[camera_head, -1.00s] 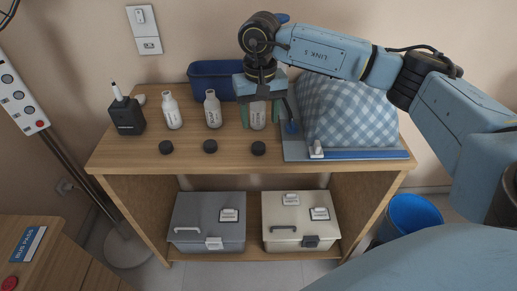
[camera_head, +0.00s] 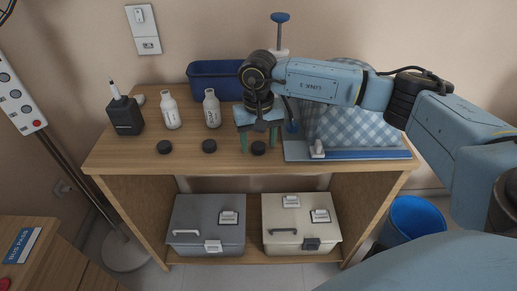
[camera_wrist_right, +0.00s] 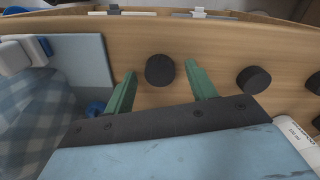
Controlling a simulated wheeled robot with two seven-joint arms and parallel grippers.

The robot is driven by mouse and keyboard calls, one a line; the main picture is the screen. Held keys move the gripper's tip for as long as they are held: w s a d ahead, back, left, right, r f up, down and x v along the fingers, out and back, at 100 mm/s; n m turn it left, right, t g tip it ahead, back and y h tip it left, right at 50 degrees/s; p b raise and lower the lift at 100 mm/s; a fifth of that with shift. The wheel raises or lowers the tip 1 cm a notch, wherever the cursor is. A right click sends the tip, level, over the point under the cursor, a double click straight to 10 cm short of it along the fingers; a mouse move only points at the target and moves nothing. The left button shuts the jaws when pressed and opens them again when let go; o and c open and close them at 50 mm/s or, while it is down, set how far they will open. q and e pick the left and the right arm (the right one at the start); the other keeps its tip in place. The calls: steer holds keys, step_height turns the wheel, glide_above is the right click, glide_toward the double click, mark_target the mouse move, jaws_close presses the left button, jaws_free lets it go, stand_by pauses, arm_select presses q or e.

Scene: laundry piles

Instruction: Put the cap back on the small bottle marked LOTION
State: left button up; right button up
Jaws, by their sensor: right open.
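My right gripper (camera_head: 258,143) is open, pointing down over the right-hand black cap (camera_head: 258,148) at the table's front. In the right wrist view the cap (camera_wrist_right: 160,69) lies between the two green fingertips (camera_wrist_right: 160,73), with gaps on both sides. Two more black caps, left (camera_head: 164,147) and middle (camera_head: 209,146), lie in the same row. Behind them stand two uncapped white bottles, left (camera_head: 169,112) and middle (camera_head: 211,110). The third bottle is hidden behind my right gripper in the head view. The bottle labels are too small to read. My left gripper is not in view.
A black square bottle (camera_head: 126,117) stands at the left, a blue bin (camera_head: 213,83) behind. A checked cloth pile (camera_head: 350,120) and a grey board with a blue strip (camera_head: 365,154) take the right side. A blue-topped pump (camera_head: 280,30) rises at the back.

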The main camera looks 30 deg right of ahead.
mark_target(258, 145)
steer(key=shift+f, duration=0.1)
steer(key=c, duration=1)
